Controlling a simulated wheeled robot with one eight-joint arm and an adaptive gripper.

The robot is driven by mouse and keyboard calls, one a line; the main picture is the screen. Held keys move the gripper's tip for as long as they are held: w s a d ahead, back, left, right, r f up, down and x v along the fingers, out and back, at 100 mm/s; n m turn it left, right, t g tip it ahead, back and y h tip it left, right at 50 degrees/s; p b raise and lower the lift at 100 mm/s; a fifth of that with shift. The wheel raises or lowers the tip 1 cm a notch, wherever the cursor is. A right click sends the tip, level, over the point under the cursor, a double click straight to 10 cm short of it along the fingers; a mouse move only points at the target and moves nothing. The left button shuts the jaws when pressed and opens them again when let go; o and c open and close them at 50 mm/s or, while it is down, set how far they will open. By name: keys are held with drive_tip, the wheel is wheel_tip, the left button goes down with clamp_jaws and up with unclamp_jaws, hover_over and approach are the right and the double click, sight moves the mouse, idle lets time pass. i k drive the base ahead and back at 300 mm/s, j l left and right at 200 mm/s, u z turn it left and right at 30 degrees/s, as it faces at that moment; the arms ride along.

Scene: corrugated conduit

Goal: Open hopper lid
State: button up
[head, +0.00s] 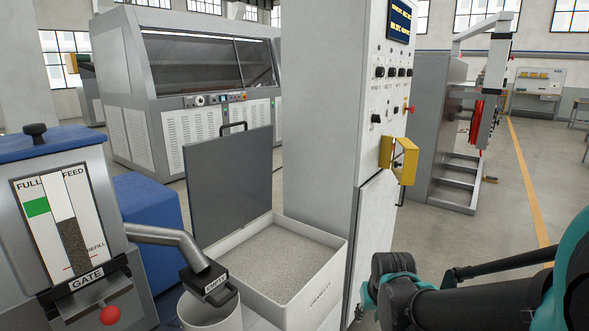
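The hopper (75,215) stands at the left, a grey body with a FULL/FEED/REFILL gauge on its front. Its blue lid (62,143) lies flat on top, apparently closed, with a black knob (34,130) near its rear edge. A red ball handle (109,315) sits below the GATE label. Links of my arm, dark with teal parts, reach in from the lower right, well away from the hopper. I can make out no gripper fingers in this view.
An open box of granules (333,277) stands right of the hopper, its grey lid (230,182) raised. An angled pipe with an EMPTY handle (212,280) hangs over a pale bucket (205,315). A tall cabinet (325,120) rises behind. Floor at right is clear.

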sight(36, 140)
drive_tip(key=u, duration=0.45)
drive_tip(key=k+u, duration=0.1)
drive_tip(key=u, duration=0.8)
drive_tip(key=k+j+u, duration=0.1)
drive_tip(key=u, duration=0.35)
drive_tip(key=k+j, duration=0.15)
drive_tip(key=k, duration=0.15)
